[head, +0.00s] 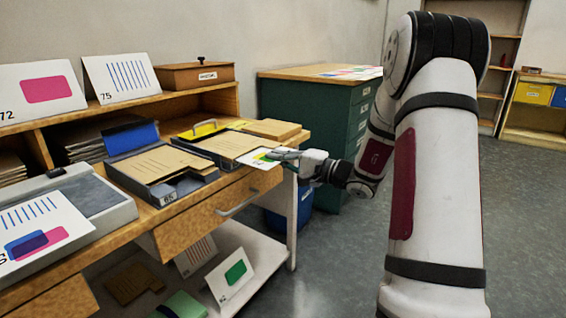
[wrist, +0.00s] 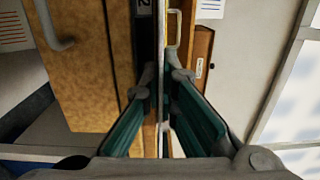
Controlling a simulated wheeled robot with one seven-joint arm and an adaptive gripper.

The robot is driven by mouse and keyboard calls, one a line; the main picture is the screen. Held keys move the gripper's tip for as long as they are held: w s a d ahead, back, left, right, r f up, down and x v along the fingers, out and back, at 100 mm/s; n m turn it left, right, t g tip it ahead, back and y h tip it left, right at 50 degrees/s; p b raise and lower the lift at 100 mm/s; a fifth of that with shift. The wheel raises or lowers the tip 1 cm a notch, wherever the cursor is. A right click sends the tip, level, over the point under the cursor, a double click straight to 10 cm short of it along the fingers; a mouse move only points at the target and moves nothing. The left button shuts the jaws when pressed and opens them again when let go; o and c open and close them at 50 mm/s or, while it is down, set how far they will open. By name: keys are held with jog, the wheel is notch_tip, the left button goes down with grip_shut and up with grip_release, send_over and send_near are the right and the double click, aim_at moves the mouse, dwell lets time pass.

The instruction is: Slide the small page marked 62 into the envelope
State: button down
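My gripper (head: 284,156) is shut on a small white page (head: 256,158) with a green and yellow patch, at the desk's front right edge. The page lies about level; its number cannot be read. In the wrist view the fingers (wrist: 163,77) close on a thin edge-on strip. Just behind and left of the page is a brown envelope (head: 226,143) in a tray with a yellow flap. Whether the page touches it or is apart, I cannot tell. A second brown envelope (head: 160,163) lies in a dark tray marked 65, with a blue flap, further left.
The wooden desk (head: 212,210) has a drawer handle (head: 238,205) below the page. A brown block (head: 272,129) stands behind the envelope. A grey machine (head: 100,196) and large printed cards fill the left. A green cabinet (head: 300,120) stands behind; floor is open at right.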

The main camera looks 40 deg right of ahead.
aim_at(260, 152)
jog(key=shift+b+x, duration=1)
jog(key=shift+x, duration=2.1)
jog(key=shift+w+d+f, duration=0.1)
jog(key=c, duration=1.7)
grip_release()
jog(key=v, duration=1.2)
